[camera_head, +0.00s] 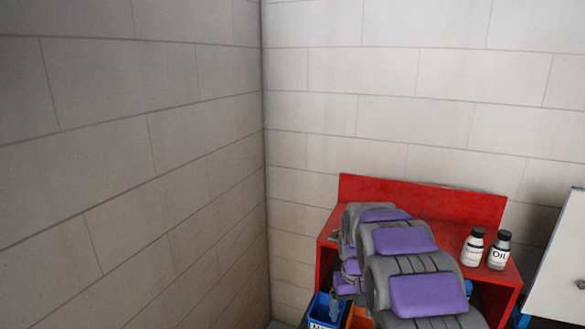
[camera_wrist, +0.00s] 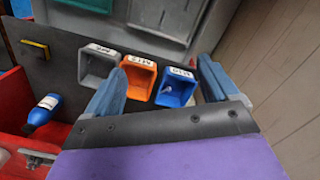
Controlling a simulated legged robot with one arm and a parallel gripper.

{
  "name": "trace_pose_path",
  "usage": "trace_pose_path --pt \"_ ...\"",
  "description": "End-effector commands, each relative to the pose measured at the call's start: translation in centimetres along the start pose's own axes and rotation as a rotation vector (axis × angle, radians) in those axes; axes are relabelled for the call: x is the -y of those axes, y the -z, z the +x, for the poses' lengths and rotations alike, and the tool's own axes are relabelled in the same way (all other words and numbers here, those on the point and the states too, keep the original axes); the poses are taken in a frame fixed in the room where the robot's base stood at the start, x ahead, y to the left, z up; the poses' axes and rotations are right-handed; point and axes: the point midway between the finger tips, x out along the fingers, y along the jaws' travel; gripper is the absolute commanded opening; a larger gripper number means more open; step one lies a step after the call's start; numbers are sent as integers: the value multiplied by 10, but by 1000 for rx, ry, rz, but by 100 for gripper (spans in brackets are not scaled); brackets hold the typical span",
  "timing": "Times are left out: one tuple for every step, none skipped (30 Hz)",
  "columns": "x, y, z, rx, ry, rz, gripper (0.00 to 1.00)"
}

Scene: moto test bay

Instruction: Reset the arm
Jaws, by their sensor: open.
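My arm, with grey links and purple pads, reaches over the red workbench (camera_head: 425,200) in the head view. My gripper (camera_wrist: 161,66) shows in the wrist view as two blue-grey fingers set well apart. The gripper is open, with nothing held between the fingers. An orange bin (camera_wrist: 139,78) and a blue bin (camera_wrist: 175,87) appear in the gap between the fingers. I cannot tell how far they are from the fingertips. In the head view the gripper is mostly hidden by my own arm.
Two bottles with black caps, one white (camera_head: 474,248) and one marked OIL (camera_head: 499,252), stand on the bench to the right of my arm. A grey bin (camera_wrist: 99,67) and a blue bottle (camera_wrist: 44,110) lie left in the wrist view. Block walls (camera_head: 130,160) enclose the corner.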

Motion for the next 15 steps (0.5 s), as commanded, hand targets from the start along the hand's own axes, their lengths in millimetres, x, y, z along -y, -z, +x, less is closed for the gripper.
trace_pose_path --pt "1 -11 -2 0 -1 5 87" --pt "1 -17 -4 2 -1 8 87" --pt "2 -25 -6 5 -2 11 87" --pt "3 -32 -7 7 -2 14 87" --pt "3 -39 -8 10 -2 17 87" --pt "4 -47 -9 14 -2 20 87" --pt "4 -54 -10 16 -2 23 87" --pt "5 -60 -11 17 -2 26 87" --pt "6 -69 -12 21 -3 30 87" --pt "6 -76 -12 24 -2 32 87" --pt "7 -83 -13 28 -2 35 87" --pt "8 -92 -14 29 -2 39 87" --pt "9 -98 -15 29 -2 42 87" --pt "9 -106 -15 33 -2 44 87" --pt "10 -116 -14 38 -2 47 87"
